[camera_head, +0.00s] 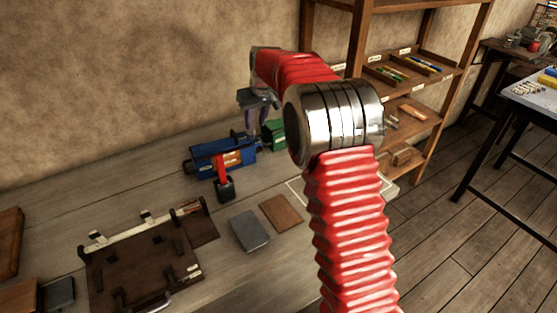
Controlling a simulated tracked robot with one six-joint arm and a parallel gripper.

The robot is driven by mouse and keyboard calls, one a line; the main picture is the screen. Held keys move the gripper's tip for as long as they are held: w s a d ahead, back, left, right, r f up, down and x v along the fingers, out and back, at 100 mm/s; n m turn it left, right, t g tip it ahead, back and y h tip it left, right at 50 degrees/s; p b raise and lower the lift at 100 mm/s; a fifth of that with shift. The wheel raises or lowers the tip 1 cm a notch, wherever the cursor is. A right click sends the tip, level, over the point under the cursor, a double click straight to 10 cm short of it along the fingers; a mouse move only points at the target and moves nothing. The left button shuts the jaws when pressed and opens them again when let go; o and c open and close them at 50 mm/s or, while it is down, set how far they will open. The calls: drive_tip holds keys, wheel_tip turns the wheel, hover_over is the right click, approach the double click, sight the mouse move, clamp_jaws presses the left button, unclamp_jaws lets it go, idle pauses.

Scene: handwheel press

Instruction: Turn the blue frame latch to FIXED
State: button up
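A blue frame (207,154) of a small device stands on the bench near the wall. A red strip (221,168) hangs over its front, with a dark block (224,189) at the lower end. I cannot make out which part is the latch or read a FIXED mark at this size. My gripper (260,124) points down just above and behind the right end of the blue frame. Its fingers are small, dark and partly overlapping, so their opening and any contact are unclear. My red arm hides the area to the right.
A green box (274,134) sits right of the blue frame, beside my gripper. A grey plate (249,231) and a brown plate (281,213) lie in front. A dark fixture board (140,270) fills the left front. A wooden shelf (410,60) stands behind my arm.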

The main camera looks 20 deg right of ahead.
drive_tip(key=a+v, duration=0.1)
drive_tip(key=v, duration=0.9)
drive_tip(key=s+d+f+m+g, duration=0.1)
drive_tip(key=s+f, duration=0.3)
drive_tip(key=f, duration=0.1)
drive_tip(key=s+m, duration=0.1)
drive_tip(key=s, duration=1.7)
drive_tip(key=shift+s+a+r+g+h, duration=0.15)
drive_tip(key=shift+s+a+g+h, duration=0.05)
drive_tip(key=shift+a+g+h, duration=0.1)
